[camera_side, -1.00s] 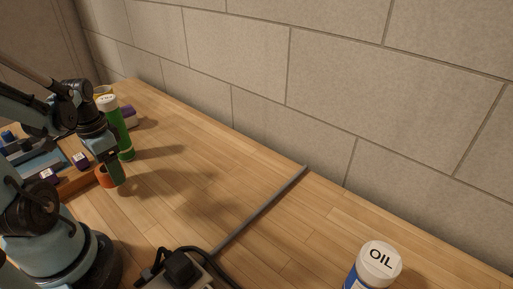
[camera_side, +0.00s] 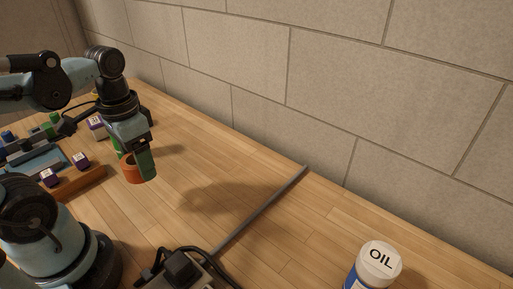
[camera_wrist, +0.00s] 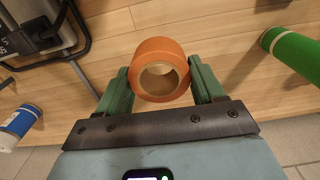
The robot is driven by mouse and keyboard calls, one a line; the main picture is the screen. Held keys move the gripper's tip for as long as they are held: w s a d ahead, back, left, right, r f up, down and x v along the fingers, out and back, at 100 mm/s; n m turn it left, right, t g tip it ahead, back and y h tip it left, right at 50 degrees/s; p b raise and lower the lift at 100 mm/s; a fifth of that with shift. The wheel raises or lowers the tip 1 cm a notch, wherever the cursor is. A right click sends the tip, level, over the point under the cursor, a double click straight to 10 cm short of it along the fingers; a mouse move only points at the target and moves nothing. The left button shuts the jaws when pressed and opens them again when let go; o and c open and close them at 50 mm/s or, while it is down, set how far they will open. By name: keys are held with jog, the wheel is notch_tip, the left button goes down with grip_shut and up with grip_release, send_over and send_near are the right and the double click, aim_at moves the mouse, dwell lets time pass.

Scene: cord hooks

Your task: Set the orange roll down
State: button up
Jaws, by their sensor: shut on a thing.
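The orange roll (camera_side: 131,170) is a short hollow ring. My gripper (camera_side: 141,166) is shut on it, with one green finger at each side. In the wrist view the roll (camera_wrist: 143,52) sits between the two fingertips (camera_wrist: 161,82), and wood shows through its hole. It appears to be above the wooden table, but the exact gap beneath it cannot be told. The near finger partly hides the roll in the side view.
A green cylinder (camera_wrist: 294,52) is to the right in the wrist view. A white OIL bottle (camera_side: 375,265) stands at the front right. A black-corded device (camera_side: 181,268) and a thin grey strip (camera_side: 262,208) lie on the table. Small boxes (camera_side: 81,160) are at left.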

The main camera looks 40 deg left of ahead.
jog(key=w+d+m, duration=0.3)
jog(key=d+m, duration=0.1)
jog(key=d, duration=0.1)
jog(key=m, duration=1.1)
send_over(255, 281)
notch_tip(255, 281, down, 3)
jog(key=shift+f, duration=3.85)
jog(key=shift+f, duration=0.2)
jog(key=o, duration=1)
jog(key=shift+o, duration=0.2)
jog(key=shift+r, duration=0.1)
